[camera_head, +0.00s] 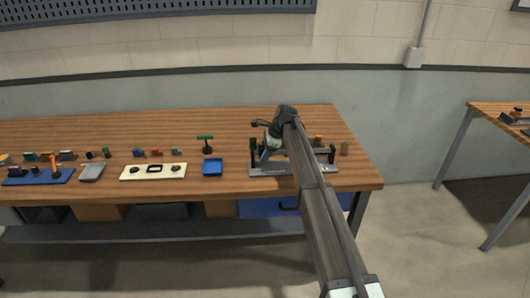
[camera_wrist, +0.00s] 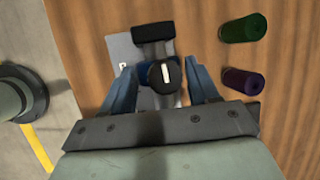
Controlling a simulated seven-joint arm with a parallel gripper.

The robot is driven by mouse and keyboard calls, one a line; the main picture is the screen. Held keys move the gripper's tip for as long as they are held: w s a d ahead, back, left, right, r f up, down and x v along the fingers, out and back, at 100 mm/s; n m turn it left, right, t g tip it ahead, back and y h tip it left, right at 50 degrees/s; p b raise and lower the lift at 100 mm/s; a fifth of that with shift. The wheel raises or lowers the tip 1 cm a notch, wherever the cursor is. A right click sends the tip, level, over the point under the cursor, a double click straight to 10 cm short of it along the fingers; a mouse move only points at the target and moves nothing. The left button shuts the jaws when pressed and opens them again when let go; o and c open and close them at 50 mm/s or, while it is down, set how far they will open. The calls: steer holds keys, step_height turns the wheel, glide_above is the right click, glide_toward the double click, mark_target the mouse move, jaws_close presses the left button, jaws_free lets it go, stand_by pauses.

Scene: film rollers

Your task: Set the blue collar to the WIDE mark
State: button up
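In the wrist view my gripper (camera_wrist: 164,88) points down with its two blue-grey fingers apart, one on each side of a round black knob or end cap (camera_wrist: 166,74) with a white line. A visible gap separates each finger from it. A small patch of blue, likely the blue collar (camera_wrist: 146,71), shows just left of the black cap and is mostly hidden. A grey base plate (camera_wrist: 120,48) lies below, with a dark block (camera_wrist: 153,32) at its far end. In the head view my arm hides much of this roller fixture (camera_head: 262,172). I cannot read the WIDE mark.
Green (camera_wrist: 243,27) and purple (camera_wrist: 241,81) rollers lie on the wooden bench (camera_wrist: 285,60) right of the fixture in the wrist view. The bench's right end is mostly clear.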

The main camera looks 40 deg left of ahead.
steer(key=shift+o, duration=1.2)
steer(key=shift+r, duration=0.1)
steer(key=v, duration=1.3)
steer(key=shift+d+r, duration=0.2)
steer(key=shift+r, duration=0.05)
